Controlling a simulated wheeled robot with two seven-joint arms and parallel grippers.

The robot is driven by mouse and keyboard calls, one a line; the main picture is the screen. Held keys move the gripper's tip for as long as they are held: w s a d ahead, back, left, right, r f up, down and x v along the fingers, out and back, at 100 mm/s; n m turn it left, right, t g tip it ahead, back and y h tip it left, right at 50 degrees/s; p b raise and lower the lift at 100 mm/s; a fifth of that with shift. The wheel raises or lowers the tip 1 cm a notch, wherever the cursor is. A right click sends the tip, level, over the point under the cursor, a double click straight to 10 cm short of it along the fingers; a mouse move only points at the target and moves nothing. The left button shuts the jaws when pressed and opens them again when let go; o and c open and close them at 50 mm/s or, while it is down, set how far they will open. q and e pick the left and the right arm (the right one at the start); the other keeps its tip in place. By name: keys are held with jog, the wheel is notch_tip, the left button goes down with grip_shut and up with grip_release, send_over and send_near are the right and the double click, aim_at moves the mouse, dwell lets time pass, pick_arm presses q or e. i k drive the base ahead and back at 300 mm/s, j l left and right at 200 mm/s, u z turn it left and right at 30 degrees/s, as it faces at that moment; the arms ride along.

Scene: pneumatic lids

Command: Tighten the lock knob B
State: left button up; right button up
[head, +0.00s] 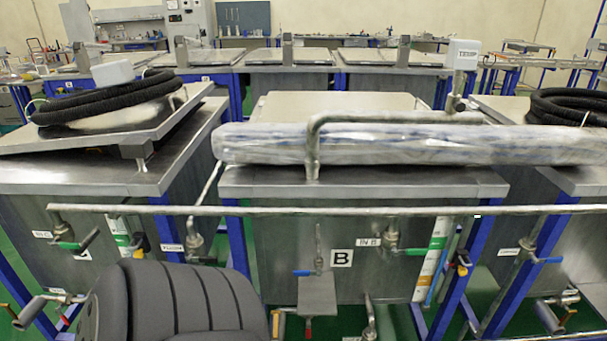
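Tank B (285,240) stands in the middle of the head view, with a black-on-white "B" label (342,258) on its front. Its metal lid (330,104) shows behind a clear-wrapped long bundle (400,146) and a bent metal handle (345,118). I cannot tell which fitting is lock knob B. A valve with a green handle (415,251) sits beside the "IN B" label, and a blue-handled valve (303,272) sits lower left of the "B" label. Neither of my grippers is in view.
A dark grey chair back (175,305) stands in front at lower left. A metal pipe (280,210) crosses before the tanks. The left tank has a tilted lid (110,135) with a black coiled hose (105,103). Another hose (570,105) lies at right.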

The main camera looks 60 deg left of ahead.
aim_at(462, 271)
jog(key=k+u, duration=0.15)
jog(key=u, duration=0.35)
jog(key=k+j+u, duration=0.15)
jog(key=u, duration=0.3)
jog(key=k+j+u, duration=0.15)
jog(key=u, duration=0.35)
jog(key=k+j, duration=0.15)
